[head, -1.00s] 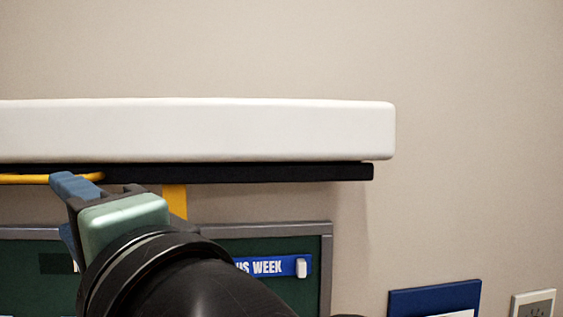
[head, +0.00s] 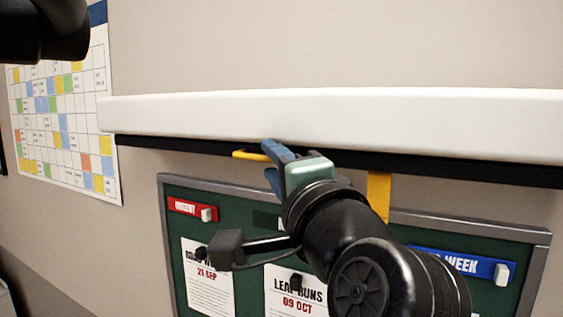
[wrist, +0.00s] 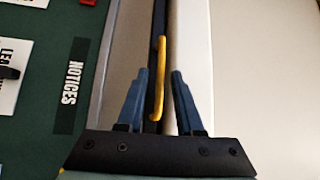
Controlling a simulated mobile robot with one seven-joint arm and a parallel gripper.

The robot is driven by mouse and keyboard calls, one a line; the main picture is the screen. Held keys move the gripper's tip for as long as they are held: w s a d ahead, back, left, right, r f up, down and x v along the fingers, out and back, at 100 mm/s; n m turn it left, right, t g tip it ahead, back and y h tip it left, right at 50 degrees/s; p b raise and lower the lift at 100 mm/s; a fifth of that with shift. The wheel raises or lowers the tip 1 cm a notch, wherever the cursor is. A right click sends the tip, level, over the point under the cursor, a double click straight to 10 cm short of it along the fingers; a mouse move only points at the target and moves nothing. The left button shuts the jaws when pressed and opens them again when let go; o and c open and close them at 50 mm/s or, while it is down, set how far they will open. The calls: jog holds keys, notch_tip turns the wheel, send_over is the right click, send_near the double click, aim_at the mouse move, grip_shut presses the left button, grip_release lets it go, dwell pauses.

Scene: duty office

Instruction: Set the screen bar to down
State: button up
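The screen bar (head: 190,146) is a long black strip directly under the white screen housing (head: 300,112), up against it. A yellow handle (head: 245,154) hangs on the bar; it also shows in the wrist view (wrist: 160,80). My gripper (head: 267,158) is at the handle's right end. In the wrist view my gripper (wrist: 161,76) is open, with its blue fingers on either side of the handle and gaps visible. I cannot tell whether either finger touches it. The fingers hide part of the handle in the head view.
A green notice board (head: 350,222) with papers and magnets hangs below the bar. A yellow strip (head: 378,195) hangs between bar and board. A wall calendar (head: 65,115) is at the left. The wall above the housing is clear.

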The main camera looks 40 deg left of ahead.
grip_shut()
dwell(1.2)
